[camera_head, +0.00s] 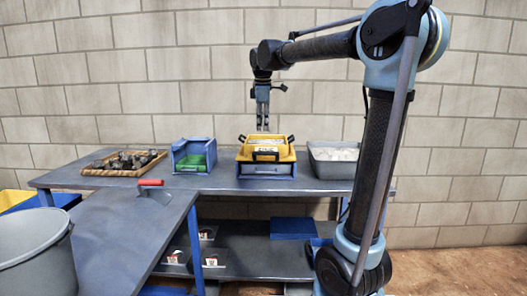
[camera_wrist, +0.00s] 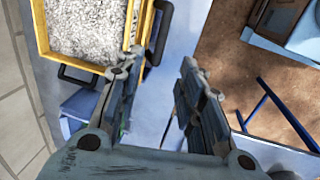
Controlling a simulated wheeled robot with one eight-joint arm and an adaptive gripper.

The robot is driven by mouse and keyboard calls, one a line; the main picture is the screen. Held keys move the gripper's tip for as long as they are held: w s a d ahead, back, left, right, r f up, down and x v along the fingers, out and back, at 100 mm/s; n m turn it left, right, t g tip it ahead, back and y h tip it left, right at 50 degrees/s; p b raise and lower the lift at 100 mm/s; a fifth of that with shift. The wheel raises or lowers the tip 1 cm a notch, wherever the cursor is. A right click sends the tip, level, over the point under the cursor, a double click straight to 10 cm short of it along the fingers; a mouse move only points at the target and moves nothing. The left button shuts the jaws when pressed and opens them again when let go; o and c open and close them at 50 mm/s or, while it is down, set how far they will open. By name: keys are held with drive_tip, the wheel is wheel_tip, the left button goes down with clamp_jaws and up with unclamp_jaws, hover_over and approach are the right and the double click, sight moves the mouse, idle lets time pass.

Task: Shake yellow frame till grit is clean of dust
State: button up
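The yellow frame (camera_head: 284,155) has black handles and sits on a blue box (camera_head: 266,170) on the back table. In the wrist view the yellow frame (camera_wrist: 42,35) is at the upper left, with pale grey grit (camera_wrist: 95,22) inside it. One black handle (camera_wrist: 80,76) sticks out from its lower side, another from its right side near a fingertip. My gripper (camera_head: 263,127) points down just above the frame in the head view. In the wrist view my gripper (camera_wrist: 160,63) has its fingers apart with nothing between them. I cannot tell whether dust lies on the grit.
A grey bin of pale material (camera_head: 333,170) stands right of the frame. A blue and green box (camera_head: 194,156) and a wooden tray of dark rocks (camera_head: 100,170) stand left. A red-handled tool (camera_head: 153,190) lies near the table's corner. A grey bucket (camera_head: 35,255) is front left.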

drive_tip(key=f, duration=0.4)
drive_tip(key=w+f, duration=0.1)
drive_tip(key=f, duration=0.3)
drive_tip(key=w+f, duration=0.1)
drive_tip(key=f, duration=0.2)
drive_tip(key=shift+w+f, duration=0.1)
drive_tip(key=shift+f, duration=0.3)
drive_tip(key=shift+c, duration=0.6)
